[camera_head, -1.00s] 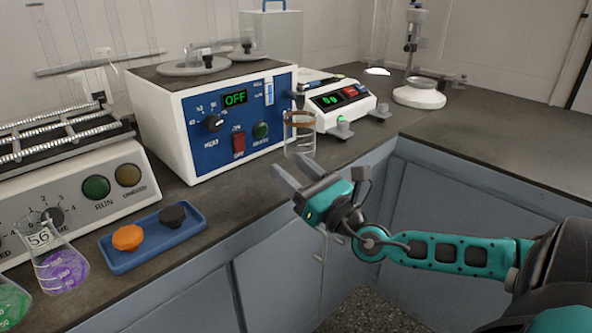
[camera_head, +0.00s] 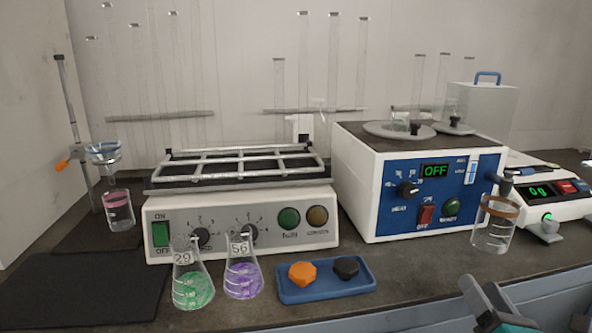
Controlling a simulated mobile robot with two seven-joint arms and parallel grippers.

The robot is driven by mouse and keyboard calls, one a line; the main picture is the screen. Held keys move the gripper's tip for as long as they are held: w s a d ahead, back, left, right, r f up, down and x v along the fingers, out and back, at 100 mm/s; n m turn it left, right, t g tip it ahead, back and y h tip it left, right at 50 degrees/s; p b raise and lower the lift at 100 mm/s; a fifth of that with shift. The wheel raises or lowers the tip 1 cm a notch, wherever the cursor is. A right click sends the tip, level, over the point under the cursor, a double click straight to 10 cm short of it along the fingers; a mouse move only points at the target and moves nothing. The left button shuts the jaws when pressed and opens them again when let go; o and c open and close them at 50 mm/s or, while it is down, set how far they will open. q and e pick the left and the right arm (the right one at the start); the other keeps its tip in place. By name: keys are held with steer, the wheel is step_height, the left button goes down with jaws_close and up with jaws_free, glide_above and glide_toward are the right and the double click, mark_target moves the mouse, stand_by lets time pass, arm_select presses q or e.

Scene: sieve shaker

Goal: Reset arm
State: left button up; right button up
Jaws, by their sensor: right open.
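My right gripper (camera_head: 482,288) shows at the bottom right, cut off by the lower edge of the head view. Its grey fingers are open and I see nothing between them. It is below and in front of a clear beaker with a brown band (camera_head: 494,226), apart from it in the picture. The beaker stands upright on the bench at the right front corner of the blue-fronted heater unit (camera_head: 385,215), whose display reads OFF. My left gripper is not in view.
A shaker (camera_head: 240,225) stands mid-left. Flasks of green (camera_head: 193,285) and purple (camera_head: 242,279) liquid and a blue tray (camera_head: 327,292) with two stoppers stand before it. A balance (camera_head: 565,205) is at right. A black mat (camera_head: 82,288) lies clear at left.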

steer(key=s+a+f+m+g, duration=0.3)
steer(key=f+m, duration=0.4)
steer(key=s+a+f+m+g, duration=0.3)
steer(key=f+m, duration=0.5)
steer(key=s+a+f+m+g+y, duration=0.1)
steer(key=s+a+f+m+y, duration=0.15)
steer(key=a+m, duration=0.5)
steer(key=s+a+f+m+g+y, duration=0.1)
steer(key=s+a+f+m+g, duration=0.2)
steer(key=a+m, duration=0.4)
arm_select(q)
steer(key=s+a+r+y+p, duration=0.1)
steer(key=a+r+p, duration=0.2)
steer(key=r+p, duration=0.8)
steer(key=p, duration=0.4)
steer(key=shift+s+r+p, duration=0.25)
steer(key=shift+p, duration=0.05)
arm_select(e)
steer(key=s+d+r+n+t, duration=0.1)
steer(key=s+d+r, duration=0.1)
steer(key=r, duration=0.9)
steer(key=shift+d+r+h, duration=0.2)
steer(key=shift+d+h, duration=0.25)
steer(key=shift+d, duration=0.05)
